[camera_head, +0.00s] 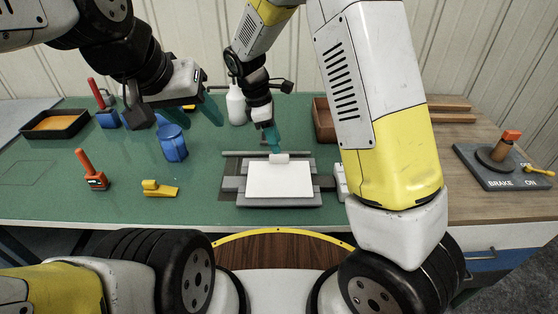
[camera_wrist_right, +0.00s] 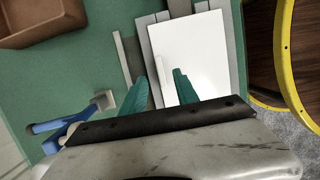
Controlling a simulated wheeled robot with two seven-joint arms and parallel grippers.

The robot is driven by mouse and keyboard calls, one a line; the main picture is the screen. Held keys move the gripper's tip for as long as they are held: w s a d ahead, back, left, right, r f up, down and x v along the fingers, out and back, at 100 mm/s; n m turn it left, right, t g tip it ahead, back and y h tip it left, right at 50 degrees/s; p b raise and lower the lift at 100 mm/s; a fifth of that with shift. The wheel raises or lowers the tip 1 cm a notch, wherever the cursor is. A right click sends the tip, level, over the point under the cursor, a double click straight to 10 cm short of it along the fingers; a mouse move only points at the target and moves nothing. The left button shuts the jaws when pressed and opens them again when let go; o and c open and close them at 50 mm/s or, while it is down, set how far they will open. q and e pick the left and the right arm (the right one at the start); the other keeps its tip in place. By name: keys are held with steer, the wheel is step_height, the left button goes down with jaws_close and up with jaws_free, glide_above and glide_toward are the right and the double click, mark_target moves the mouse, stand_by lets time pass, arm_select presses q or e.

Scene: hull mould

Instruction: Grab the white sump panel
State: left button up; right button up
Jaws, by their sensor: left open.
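The white sump panel (camera_head: 280,180) lies flat on a grey fixture (camera_head: 230,184) at the front middle of the green bench, with a raised white grip (camera_head: 279,158) along its far edge. In the right wrist view the panel (camera_wrist_right: 190,60) fills the upper middle. My right gripper (camera_head: 273,142) points down just above the grip. In the right wrist view its teal fingers (camera_wrist_right: 163,80) are spread, with the grip (camera_wrist_right: 163,75) showing between them and a gap on each side. My left gripper (camera_head: 202,108) is open and empty, above the bench at the back left.
A blue cup (camera_head: 173,143), an orange-handled tool (camera_head: 92,170) and a yellow clamp (camera_head: 160,189) stand left of the fixture. An orange-filled tray (camera_head: 54,124) is far left. A white bottle (camera_head: 236,105) and brown bin (camera_head: 324,120) stand behind. A brake lever plate (camera_head: 500,168) is far right.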

mark_target(279, 155)
steer(key=x, duration=0.4)
steer(key=shift+s+a+f, duration=0.1)
steer(key=shift+f, duration=0.15)
steer(key=shift+c, duration=0.5)
jaws_close()
stand_by(0.7)
